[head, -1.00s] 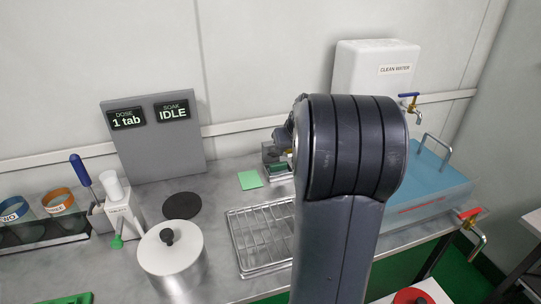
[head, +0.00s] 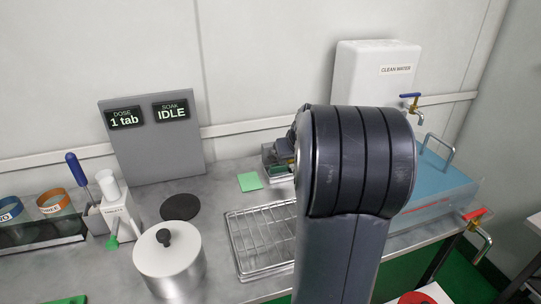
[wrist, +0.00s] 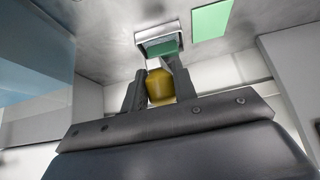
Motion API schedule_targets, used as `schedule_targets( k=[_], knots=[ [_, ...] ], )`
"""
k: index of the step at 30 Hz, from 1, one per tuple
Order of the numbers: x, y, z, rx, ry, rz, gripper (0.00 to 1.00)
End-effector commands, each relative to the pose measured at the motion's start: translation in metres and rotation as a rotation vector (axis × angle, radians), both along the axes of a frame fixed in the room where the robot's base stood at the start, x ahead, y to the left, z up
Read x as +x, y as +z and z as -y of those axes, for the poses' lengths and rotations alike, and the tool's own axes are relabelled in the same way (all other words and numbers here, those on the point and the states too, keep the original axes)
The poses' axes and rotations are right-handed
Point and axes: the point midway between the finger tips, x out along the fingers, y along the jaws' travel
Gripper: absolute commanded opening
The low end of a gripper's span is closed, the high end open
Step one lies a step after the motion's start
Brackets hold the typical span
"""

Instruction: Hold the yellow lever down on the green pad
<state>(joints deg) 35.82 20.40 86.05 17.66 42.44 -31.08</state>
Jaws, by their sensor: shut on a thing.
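The light green pad (head: 249,181) lies flat on the grey counter, left of a small grey holder (head: 268,160). The pad also shows in the wrist view (wrist: 211,21), at the top. My gripper (wrist: 147,88) is shut on a yellow piece (wrist: 160,86), which I take for the yellow lever. Its pale narrow end points toward the holder, which shows in the wrist view (wrist: 157,33) with a darker green face. The pad is to the side of the held piece, apart from it.
A wire rack (head: 262,242), a lidded steel pot (head: 168,255) and a black disc (head: 180,207) stand on the counter. A grey display panel (head: 152,140) reads "1 tab" and "IDLE". A blue water tub (head: 430,190) is at right.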

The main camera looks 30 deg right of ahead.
Motion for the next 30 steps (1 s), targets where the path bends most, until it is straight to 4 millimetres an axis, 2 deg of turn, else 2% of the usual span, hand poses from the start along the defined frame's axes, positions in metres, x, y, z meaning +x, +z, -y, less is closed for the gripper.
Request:
schedule_targets(
  k=[15,30],
  knots=[
    [-0.01,-0.027,-0.003,0.003,-0.001,-0.004,0.04],
    [-0.012,-0.032,-0.004,0.003,0.0,-0.004,0.04]
  ],
)
